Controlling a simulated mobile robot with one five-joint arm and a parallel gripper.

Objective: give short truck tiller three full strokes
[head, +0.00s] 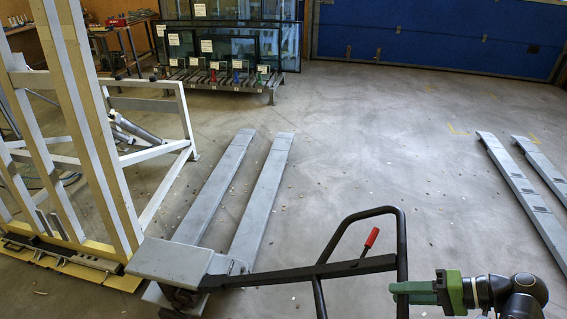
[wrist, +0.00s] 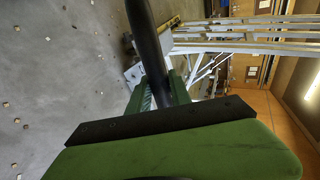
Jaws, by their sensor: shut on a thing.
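The short truck (head: 180,262) is a grey pallet truck with two short forks (head: 235,185) pointing away from me. Its black tiller (head: 300,273) leans low toward the right and ends in a loop handle (head: 402,235) with a red lever (head: 371,238). My gripper (head: 402,289), with green fingers, is at the right side bar of the loop. In the wrist view the black bar (wrist: 146,40) passes between the green fingers (wrist: 165,92), and my gripper is shut on it. The fingertips are partly hidden by the bar and the gripper body.
A pale tilting frame (head: 85,130) stands close on the left of the truck. Another pair of grey forks (head: 515,185) lies at the right edge. A rack with glass panes (head: 225,60) stands at the back. The middle floor is open, with small scattered bits.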

